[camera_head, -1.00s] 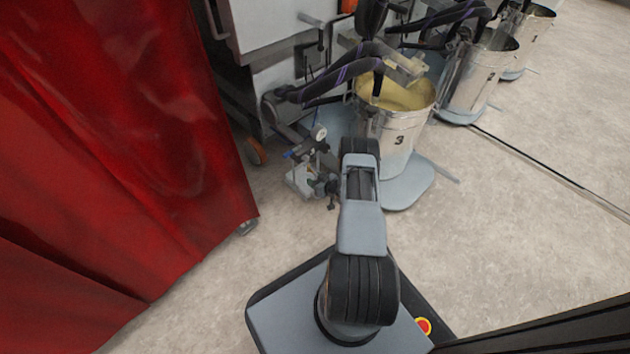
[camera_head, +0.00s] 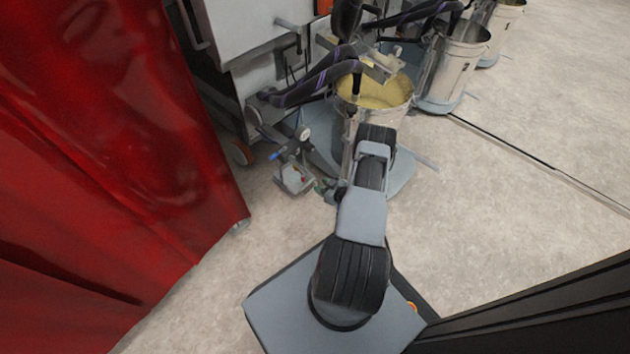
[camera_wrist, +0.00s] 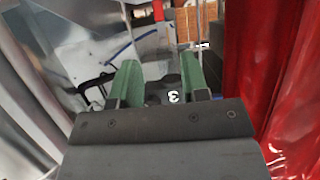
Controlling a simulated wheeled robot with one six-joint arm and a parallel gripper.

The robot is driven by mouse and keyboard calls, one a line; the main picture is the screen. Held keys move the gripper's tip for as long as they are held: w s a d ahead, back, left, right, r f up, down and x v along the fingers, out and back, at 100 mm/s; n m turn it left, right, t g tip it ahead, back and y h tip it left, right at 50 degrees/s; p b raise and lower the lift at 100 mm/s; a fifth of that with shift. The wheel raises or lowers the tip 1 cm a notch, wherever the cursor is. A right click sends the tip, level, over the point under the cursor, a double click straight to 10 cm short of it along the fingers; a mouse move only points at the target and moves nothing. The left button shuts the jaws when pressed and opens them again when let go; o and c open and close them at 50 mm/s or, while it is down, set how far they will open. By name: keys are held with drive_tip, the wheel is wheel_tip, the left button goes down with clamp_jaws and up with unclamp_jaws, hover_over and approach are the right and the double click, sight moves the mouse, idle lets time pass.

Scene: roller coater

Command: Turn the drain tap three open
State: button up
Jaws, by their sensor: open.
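My gripper (camera_wrist: 160,82) shows in the wrist view as two green fingers, spread apart. A dark part marked with a 3 (camera_wrist: 173,98) shows between and beyond the fingers, partly hidden by the gripper body. I cannot tell if this is the drain tap or its label, nor how its handle is turned. No contact with the fingers is visible. In the head view my gripper is mostly hidden by the arm, low beside the metal bucket (camera_head: 366,122). That bucket holds yellowish liquid.
A red curtain (camera_head: 110,150) fills the left side and also hangs at right in the wrist view (camera_wrist: 268,70). A small fixture with a gauge (camera_head: 303,134) stands left of the bucket. Dark hoses (camera_head: 318,85) run above. More buckets (camera_head: 455,65) stand behind.

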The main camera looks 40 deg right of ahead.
drive_tip(key=shift+v, duration=0.8)
